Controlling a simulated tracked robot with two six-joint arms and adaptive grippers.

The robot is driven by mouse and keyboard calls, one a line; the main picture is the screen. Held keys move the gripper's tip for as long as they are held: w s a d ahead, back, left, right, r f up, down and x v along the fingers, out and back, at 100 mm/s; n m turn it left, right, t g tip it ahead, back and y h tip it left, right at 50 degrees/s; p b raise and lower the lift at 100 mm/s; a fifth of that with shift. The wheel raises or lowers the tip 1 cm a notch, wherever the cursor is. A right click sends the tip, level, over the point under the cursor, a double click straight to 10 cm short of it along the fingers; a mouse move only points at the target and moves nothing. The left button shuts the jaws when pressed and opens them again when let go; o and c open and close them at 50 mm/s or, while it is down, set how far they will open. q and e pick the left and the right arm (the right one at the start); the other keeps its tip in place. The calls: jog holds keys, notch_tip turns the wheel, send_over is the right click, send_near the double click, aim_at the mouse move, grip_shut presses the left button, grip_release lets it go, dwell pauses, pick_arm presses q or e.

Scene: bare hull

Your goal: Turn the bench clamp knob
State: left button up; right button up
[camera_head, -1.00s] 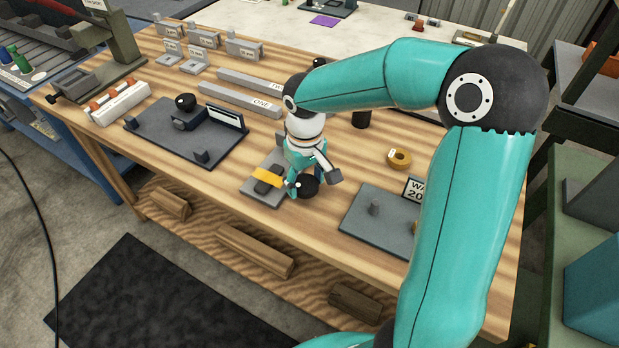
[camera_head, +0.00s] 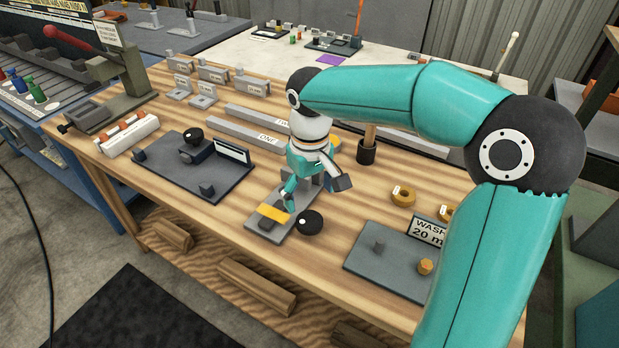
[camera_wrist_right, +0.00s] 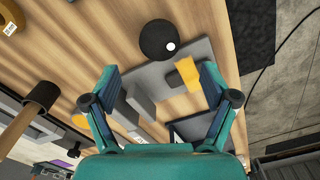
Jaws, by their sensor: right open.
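The black round clamp knob (camera_head: 309,222) with a white dot sits at the front end of a grey clamp plate (camera_head: 292,218). A yellow bar (camera_head: 273,212) lies across the clamp beside the knob. In the right wrist view the knob (camera_wrist_right: 160,40) is beyond the fingertips, with its white dot on the right side, and the yellow bar (camera_wrist_right: 188,73) is near the right finger. My right gripper (camera_head: 315,187) is open and empty above the clamp, apart from the knob. It also shows in the wrist view (camera_wrist_right: 160,80). My left gripper is out of view.
A dark fixture plate with a black knob (camera_head: 193,136) stands to the left. A grey plate with a sign (camera_head: 385,262) is at the right, near yellow rings (camera_head: 403,196). Grey bars (camera_head: 240,128) lie further back.

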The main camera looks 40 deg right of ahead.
jog(key=shift+r, duration=2.05)
